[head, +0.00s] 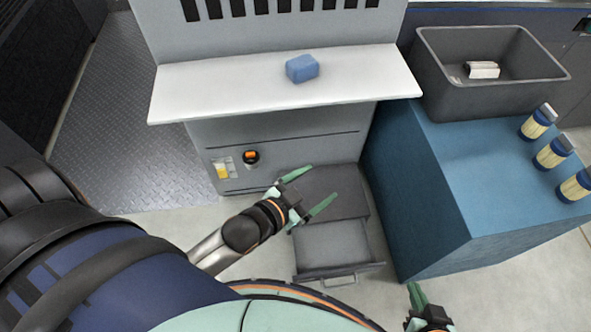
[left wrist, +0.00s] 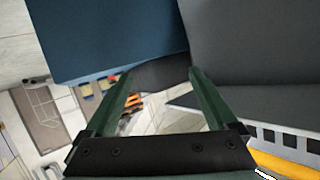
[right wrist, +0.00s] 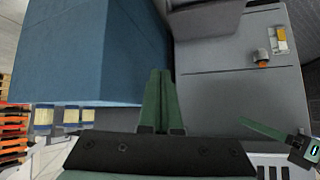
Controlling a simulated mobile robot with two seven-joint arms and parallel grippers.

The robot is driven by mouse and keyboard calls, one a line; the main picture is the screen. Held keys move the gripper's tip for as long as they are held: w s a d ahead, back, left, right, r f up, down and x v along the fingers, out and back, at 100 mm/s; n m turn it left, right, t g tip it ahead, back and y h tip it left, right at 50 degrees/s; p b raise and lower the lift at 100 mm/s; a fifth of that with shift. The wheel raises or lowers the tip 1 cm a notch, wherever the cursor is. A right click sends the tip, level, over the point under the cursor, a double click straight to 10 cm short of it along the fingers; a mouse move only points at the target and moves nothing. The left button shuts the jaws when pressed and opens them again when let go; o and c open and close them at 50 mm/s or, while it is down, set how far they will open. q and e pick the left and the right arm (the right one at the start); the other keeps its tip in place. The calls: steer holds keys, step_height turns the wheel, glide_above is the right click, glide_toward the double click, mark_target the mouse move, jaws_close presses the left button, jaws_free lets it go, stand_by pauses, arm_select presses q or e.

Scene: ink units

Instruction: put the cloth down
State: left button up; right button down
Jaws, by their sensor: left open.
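A blue block-shaped item, which looks like the folded cloth (head: 302,68), rests on the white shelf (head: 215,88) of the grey machine. No gripper touches it. My left gripper (head: 322,183) is open and empty, in front of the machine and below the shelf, above the open drawer. Its two spread green fingers also show in the left wrist view (left wrist: 160,73), with nothing between them. My right gripper (head: 415,290) is low at the bottom edge of the head view. In the right wrist view (right wrist: 160,73) its fingers are together with nothing visible between them.
An open grey drawer (head: 338,276) juts out at the machine's foot. The shelf is clear around the cloth.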

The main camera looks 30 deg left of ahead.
arm_select(q)
steer(key=s+f+n+g, duration=0.3)
steer(key=s+f+g, duration=0.1)
steer(key=s+f, duration=0.3)
steer(key=shift+s+y, duration=0.3)
steer(key=shift+s, duration=0.7)
step_height(320, 180, up, 14)
steer(key=s+a+p, duration=0.1)
steer(key=a+p, duration=0.1)
steer(key=p, duration=1.6)
steer(key=shift+a+n+y+p, duration=0.3)
steer(key=shift+y, duration=0.1)
arm_select(e)
step_height(320, 180, up, 14)
steer(key=s+d, duration=0.1)
steer(key=d, duration=0.1)
steer(key=shift+s+d+m+h, duration=0.2)
steer(key=shift+d+m+h, duration=0.1)
steer(key=shift+h, duration=0.1)
arm_select(q)
steer(key=shift+s+f, duration=0.1)
arm_select(e)
steer(key=shift+f, duration=0.1)
arm_select(q)
steer(key=shift+o, duration=0.2)
steer(key=shift+d, duration=0.15)
